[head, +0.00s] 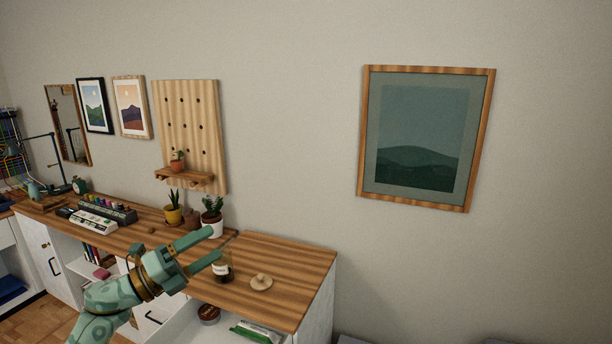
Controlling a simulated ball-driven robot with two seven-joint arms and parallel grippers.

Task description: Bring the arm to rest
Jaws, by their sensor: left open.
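My left gripper (207,248) is in the head view at the lower left, its arm coming in from the bottom left. Its two green fingers are spread apart, and I see nothing held between them. It is over the wooden desk top (290,258), near the front edge. A dark jar with a pale label (222,269) stands by the lower fingertip; I cannot tell whether they touch. My right gripper is not in view.
A small wooden lidded piece (261,282) lies right of the jar. Potted plants (212,215) stand behind the gripper near a pegboard (188,125). The desk's right end is clear.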

